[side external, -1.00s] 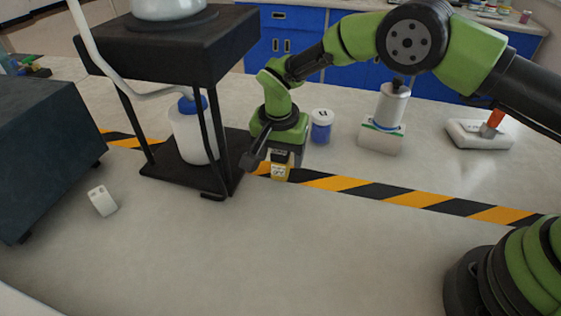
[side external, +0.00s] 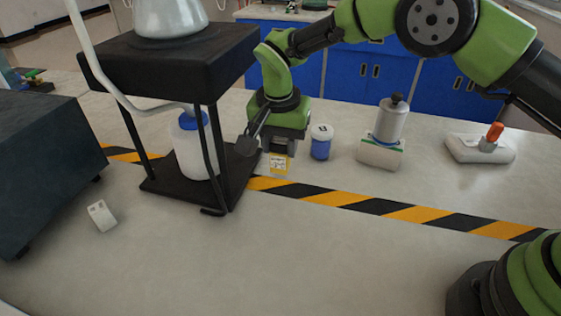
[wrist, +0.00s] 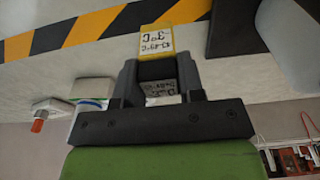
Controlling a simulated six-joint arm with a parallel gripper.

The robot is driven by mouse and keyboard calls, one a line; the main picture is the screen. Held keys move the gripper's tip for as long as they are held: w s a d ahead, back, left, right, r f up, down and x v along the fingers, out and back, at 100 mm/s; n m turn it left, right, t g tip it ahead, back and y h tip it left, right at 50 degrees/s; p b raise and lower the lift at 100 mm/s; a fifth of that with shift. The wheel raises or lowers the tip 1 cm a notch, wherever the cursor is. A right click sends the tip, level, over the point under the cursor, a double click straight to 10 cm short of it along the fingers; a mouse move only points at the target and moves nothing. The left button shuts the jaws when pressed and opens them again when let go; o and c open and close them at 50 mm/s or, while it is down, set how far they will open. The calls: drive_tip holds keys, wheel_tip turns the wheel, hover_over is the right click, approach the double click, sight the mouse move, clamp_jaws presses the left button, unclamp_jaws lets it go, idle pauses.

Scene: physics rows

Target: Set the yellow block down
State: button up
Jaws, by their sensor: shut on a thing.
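The yellow block (side external: 279,162) is small, with a white, dark-printed label on the side facing the side camera. It also shows in the wrist view (wrist: 156,45), just beyond the fingertips. My gripper (side external: 281,148) points down and is shut on the block; its fingers (wrist: 158,80) flank a second printed white face in the wrist view. In the side view the block appears just behind the striped tape (side external: 340,198). I cannot tell whether its underside touches the table. The block's upper part is partly hidden by the gripper.
A black stand (side external: 160,55) with a white bottle (side external: 192,150) beneath it is close on the left. A blue-and-white jar (side external: 321,143) stands close on the right, with a silver-topped device (side external: 382,150) farther right. The front table is mostly clear.

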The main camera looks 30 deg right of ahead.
sight(280, 139)
wheel_tip(280, 139, up, 4)
drive_tip(key=shift+f, duration=0.2)
drive_tip(key=shift+s+d+r, duration=0.2)
drive_tip(key=shift+d, duration=0.1)
drive_tip(key=s+d+m+g, duration=0.1)
drive_tip(key=s+d+m, duration=0.9)
drive_tip(key=s, duration=0.4)
drive_tip(key=shift+n, duration=0.5)
drive_tip(key=shift+w+d+f, duration=0.1)
drive_tip(key=shift+d+f, duration=0.1)
drive_tip(key=shift+f, duration=2.3)
drive_tip(key=shift+d+f, duration=0.15)
drive_tip(key=shift+f, duration=2.3)
drive_tip(key=o, duration=1)
drive_tip(key=shift+f, duration=0.15)
